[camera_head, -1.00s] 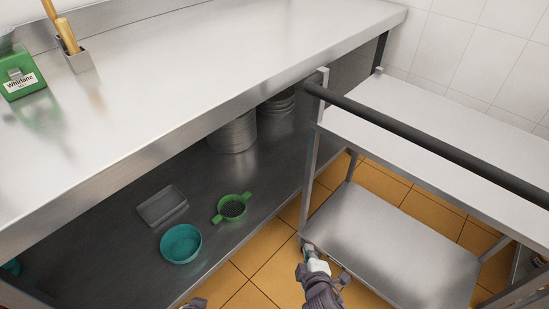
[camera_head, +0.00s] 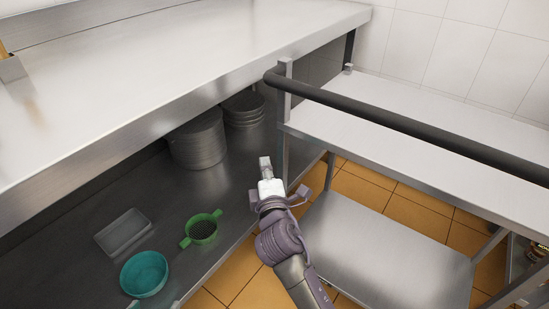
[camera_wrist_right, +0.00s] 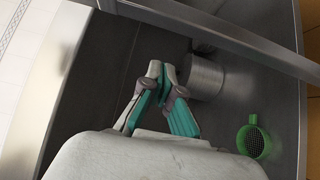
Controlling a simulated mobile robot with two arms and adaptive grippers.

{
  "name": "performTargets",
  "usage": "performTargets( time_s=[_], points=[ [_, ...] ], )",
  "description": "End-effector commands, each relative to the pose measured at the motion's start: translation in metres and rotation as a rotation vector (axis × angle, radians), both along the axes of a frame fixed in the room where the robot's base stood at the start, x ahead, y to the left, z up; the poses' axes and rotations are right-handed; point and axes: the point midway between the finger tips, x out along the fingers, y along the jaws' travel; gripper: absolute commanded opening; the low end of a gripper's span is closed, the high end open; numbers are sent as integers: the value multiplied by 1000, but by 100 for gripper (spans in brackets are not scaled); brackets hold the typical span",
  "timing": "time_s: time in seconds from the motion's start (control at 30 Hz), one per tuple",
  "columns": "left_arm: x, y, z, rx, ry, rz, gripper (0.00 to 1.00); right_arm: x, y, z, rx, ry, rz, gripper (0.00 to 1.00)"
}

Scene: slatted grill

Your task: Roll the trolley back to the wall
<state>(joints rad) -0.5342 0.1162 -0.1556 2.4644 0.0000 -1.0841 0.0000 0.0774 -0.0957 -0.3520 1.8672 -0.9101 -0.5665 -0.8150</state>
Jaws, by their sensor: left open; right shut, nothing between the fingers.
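The trolley (camera_head: 415,125) stands at the right in the head view, with a pale top, a steel lower shelf (camera_head: 385,250) and a black handle bar (camera_head: 400,125) along its near side. Its left end is close to the steel counter. My right gripper (camera_head: 265,163) is shut and empty, raised left of the trolley's near left leg and below the handle's left end, apart from the bar. In the right wrist view its fingers (camera_wrist_right: 160,70) meet at the tips. Only the fingertips of my left gripper (camera_head: 154,304) show at the bottom edge, spread apart. The tiled wall (camera_head: 450,50) is behind the trolley.
The counter (camera_head: 170,70) fills the left. Its lower shelf holds stacked pots (camera_head: 198,142), a green strainer (camera_head: 202,230), a teal bowl (camera_head: 145,274) and a grey tray (camera_head: 122,232). Orange floor tiles (camera_head: 375,192) show under the trolley.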

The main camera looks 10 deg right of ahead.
Motion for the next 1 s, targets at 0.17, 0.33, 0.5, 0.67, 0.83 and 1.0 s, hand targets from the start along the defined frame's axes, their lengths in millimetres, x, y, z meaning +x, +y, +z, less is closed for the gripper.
performTargets(
  time_s=[0.17, 0.33, 0.5, 0.67, 0.83, 1.0],
  points=[
    [12, -5, 8, -17, -76, -6, 75, 22, -19, 0, -3, -1, -1, 0],
    [17, -7, 14, -26, -117, -9, 75, 31, -29, 0, 0, 0, 1, 0],
    [19, -8, 16, -29, -128, -10, 75, 33, -31, 0, 1, 1, 1, 0],
    [19, -8, 16, -29, -127, -10, 75, 32, -31, 0, 1, 1, 1, 0],
    [18, -7, 16, -27, -120, -9, 75, 34, -33, 0, 0, 1, 1, 0],
    [1, -1, 3, -3, -10, -1, 75, 46, -49, 2, -4, 0, -4, 0]
  ],
)
